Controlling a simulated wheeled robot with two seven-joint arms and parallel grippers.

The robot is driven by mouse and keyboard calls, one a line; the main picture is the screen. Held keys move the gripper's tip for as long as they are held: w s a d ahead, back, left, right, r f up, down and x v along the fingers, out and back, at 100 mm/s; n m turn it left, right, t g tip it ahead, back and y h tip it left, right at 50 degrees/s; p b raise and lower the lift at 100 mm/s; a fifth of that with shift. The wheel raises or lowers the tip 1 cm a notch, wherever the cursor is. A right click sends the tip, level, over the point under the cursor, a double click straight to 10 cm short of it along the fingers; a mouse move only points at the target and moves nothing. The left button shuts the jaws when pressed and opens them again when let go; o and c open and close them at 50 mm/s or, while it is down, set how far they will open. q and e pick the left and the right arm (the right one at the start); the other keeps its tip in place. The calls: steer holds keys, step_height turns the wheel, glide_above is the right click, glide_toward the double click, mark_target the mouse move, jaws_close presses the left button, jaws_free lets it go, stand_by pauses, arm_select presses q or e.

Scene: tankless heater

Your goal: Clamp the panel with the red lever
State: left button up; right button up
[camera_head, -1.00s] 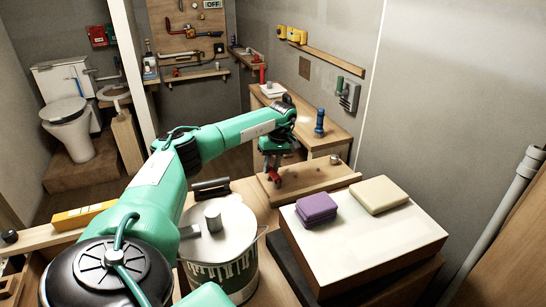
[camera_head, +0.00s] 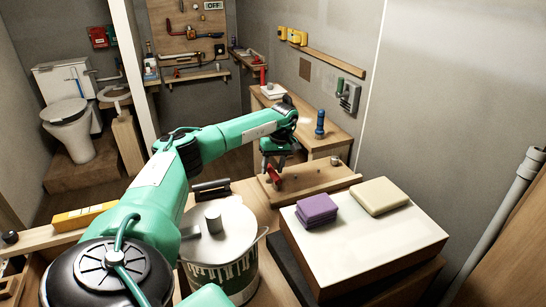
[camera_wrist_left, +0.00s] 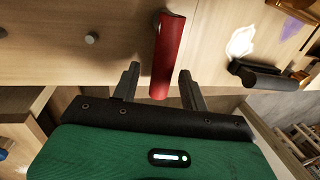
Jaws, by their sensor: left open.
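The red lever (camera_wrist_left: 171,40) stands out in the left wrist view, its free end reaching between my left gripper's fingers. My left gripper (camera_wrist_left: 160,72) is open, with one finger on each side of the lever; gaps show, and I see no grip on it. In the head view my left gripper (camera_head: 274,163) is over the left part of a wooden panel (camera_head: 318,181), and the red lever (camera_head: 273,175) shows partly below it. The lever's base is hard to make out. My right gripper is not in view.
A lidded can (camera_head: 220,235) and a black handle (camera_head: 211,188) are left of the panel. A white-topped block (camera_head: 365,240) with a purple sponge (camera_head: 317,209) and a cream sponge (camera_head: 379,196) stands in front. A grey knob (camera_wrist_left: 92,38) stands on the panel.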

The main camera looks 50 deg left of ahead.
arm_select(q)
step_height(320, 180, up, 14)
steer(key=w+d+b, duration=0.1)
steer(key=w, duration=0.1)
steer(key=shift+w+f, duration=0.2)
steer(key=shift+w, duration=0.05)
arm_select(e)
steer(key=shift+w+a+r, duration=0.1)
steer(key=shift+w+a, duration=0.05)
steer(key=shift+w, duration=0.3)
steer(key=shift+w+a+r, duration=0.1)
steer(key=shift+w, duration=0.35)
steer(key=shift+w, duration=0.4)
